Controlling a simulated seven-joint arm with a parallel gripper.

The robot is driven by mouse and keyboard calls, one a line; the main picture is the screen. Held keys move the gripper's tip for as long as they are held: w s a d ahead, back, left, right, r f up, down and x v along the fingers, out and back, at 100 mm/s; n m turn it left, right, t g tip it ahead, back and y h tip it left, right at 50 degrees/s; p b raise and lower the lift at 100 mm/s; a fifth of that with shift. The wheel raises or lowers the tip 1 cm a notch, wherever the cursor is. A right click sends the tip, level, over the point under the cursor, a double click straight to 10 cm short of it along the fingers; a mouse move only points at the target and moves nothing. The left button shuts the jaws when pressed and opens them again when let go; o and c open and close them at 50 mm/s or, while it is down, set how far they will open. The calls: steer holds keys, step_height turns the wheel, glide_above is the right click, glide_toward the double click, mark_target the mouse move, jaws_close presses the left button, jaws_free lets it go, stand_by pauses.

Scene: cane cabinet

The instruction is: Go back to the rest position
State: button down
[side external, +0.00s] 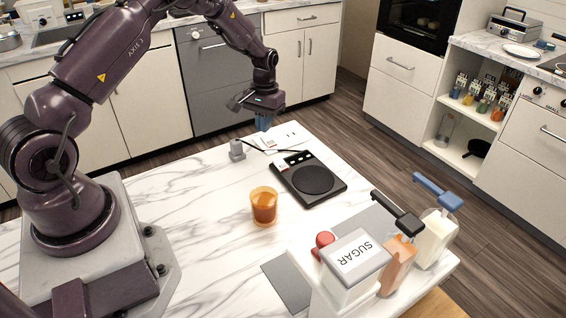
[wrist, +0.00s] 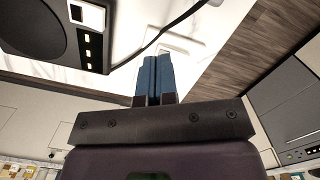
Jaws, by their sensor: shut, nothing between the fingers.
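My gripper (side external: 263,123) hangs above the back edge of the marble counter in the side external view, fingers pointing down. In the wrist view its blue fingers (wrist: 156,78) are pressed together with nothing between them. It is apart from every object on the counter. The black round-plated device (side external: 313,180) lies to its lower right in the side external view, and part of it shows at the top left of the wrist view (wrist: 40,35).
A glass of amber liquid (side external: 264,206) stands mid-counter. A small grey item (side external: 237,150) and a white plate with outlets (side external: 283,137) lie near the gripper. A sugar box (side external: 353,268), two pump bottles (side external: 397,266) (side external: 436,238) and a red object (side external: 322,243) are at front right. The left counter is clear.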

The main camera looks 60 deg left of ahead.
steer(key=s+d+r+m+t, duration=0.3)
steer(key=s+d+r, duration=0.7)
steer(key=s+r, duration=0.2)
steer(key=s+d+r+m+t, duration=0.2)
steer(key=s+d+r, duration=0.8)
steer(key=r, duration=0.5)
steer(key=shift+s+r+m+t, duration=0.4)
steer(key=shift+s+t, duration=0.4)
steer(key=shift+s, duration=0.1)
